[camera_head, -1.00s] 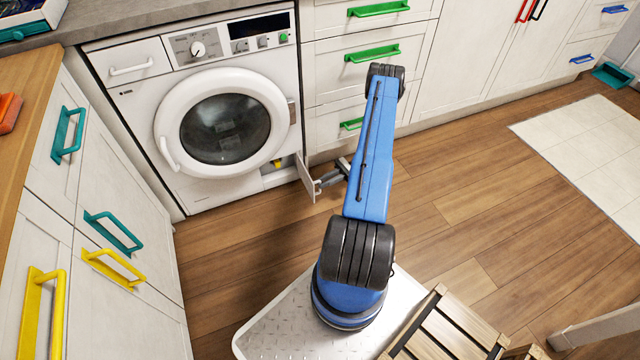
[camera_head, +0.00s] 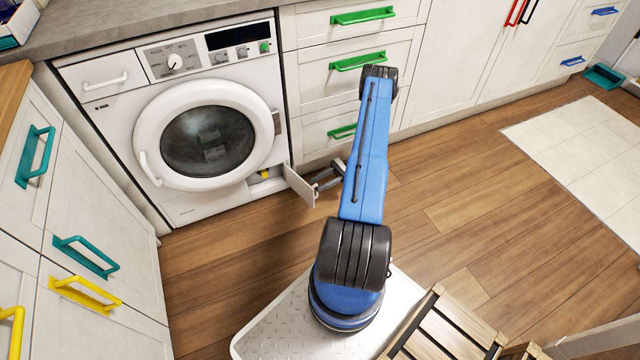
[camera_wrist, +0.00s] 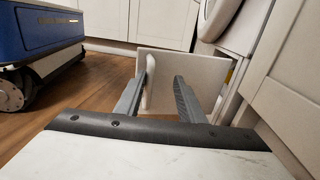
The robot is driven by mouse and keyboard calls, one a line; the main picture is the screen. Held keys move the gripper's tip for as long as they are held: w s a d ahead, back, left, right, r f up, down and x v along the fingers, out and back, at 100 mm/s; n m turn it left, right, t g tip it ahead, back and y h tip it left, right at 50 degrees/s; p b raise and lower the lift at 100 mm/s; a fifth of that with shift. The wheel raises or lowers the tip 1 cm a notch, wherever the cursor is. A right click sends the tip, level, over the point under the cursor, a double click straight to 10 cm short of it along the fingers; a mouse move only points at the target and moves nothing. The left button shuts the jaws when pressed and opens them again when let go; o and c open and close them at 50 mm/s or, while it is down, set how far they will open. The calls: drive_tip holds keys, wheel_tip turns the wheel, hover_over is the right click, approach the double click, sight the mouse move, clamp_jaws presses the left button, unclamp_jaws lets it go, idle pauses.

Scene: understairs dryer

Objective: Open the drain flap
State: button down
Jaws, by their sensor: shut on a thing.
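The white drain flap (camera_head: 299,186) is at the lower right of the washer-dryer (camera_head: 205,135). It stands swung outward on its right side, with an opening (camera_head: 258,187) beside it. A small yellow part (camera_head: 265,175) shows inside the opening. My gripper (camera_head: 319,184) is at the flap's outer side, partly hidden by my blue arm. In the wrist view, my gripper (camera_wrist: 164,70) reaches to the pale flap panel (camera_wrist: 195,68), its two fingers apart and shut on part of the flap. The exact contact is hard to see.
White drawers with green handles (camera_head: 357,60) stand close to the right of the machine. Cabinets with teal handles (camera_head: 85,257) and yellow handles line the left. Wood floor (camera_head: 480,200) is clear to the right. A slatted wooden thing (camera_head: 440,330) is at the front.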

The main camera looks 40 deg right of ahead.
drive_tip(key=shift+w, duration=0.35)
drive_tip(key=c, duration=1.7)
unclamp_jaws()
drive_tip(key=shift+c, duration=0.7)
drive_tip(key=v, duration=1.7)
drive_tip(key=shift+s, duration=0.25)
drive_tip(key=shift+d, duration=0.15)
